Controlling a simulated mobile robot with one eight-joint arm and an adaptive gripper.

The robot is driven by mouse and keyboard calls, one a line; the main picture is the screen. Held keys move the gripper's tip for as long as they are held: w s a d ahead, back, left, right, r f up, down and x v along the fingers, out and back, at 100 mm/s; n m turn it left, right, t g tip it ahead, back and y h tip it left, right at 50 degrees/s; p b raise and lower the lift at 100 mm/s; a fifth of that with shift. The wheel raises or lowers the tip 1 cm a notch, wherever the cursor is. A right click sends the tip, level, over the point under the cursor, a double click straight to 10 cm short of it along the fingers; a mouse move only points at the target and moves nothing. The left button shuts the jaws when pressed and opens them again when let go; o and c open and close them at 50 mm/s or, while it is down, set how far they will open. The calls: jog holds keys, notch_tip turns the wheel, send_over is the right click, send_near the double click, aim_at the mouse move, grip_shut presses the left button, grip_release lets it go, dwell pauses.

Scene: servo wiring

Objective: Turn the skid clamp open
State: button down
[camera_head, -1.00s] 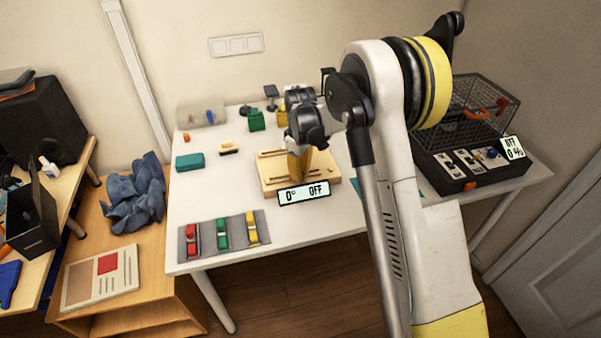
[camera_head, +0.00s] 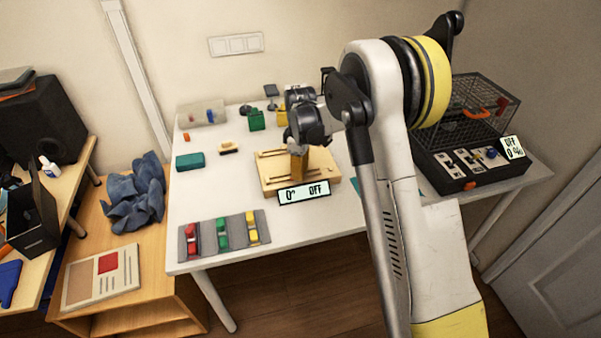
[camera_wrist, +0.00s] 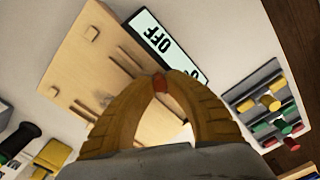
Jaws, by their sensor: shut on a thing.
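The wooden skid (camera_head: 268,178), a light board with slots and small blocks, lies on the white table; it also fills the upper left of the wrist view (camera_wrist: 80,70). My gripper (camera_head: 298,177) points down onto the middle of the skid. In the wrist view its two ribbed yellow-brown fingers (camera_wrist: 160,80) meet at the tips around a small red piece (camera_wrist: 160,86). This seems to be the clamp's handle; the rest of the clamp is hidden by the fingers.
A display reading "0° OFF" (camera_head: 304,192) stands at the skid's front edge. A grey mat with red, green and yellow clamps (camera_head: 222,233) lies front left. A teal box (camera_head: 189,161) lies at left. A black switch box (camera_head: 470,178) and wire cage (camera_head: 480,100) stand at right.

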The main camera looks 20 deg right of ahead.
jog(key=c, duration=1.3)
grip_release()
jog(key=shift+c, duration=0.2)
notch_tip(320, 180, up, 12)
jog(key=s+r+m+t, duration=0.2)
jog(key=s+r+m, duration=0.1)
jog(key=s+r, duration=0.5)
jog(key=s+m+t, duration=0.5)
jog(key=s+m, duration=0.3)
jog(key=s, duration=1.4)
jog(key=shift+r, duration=0.25)
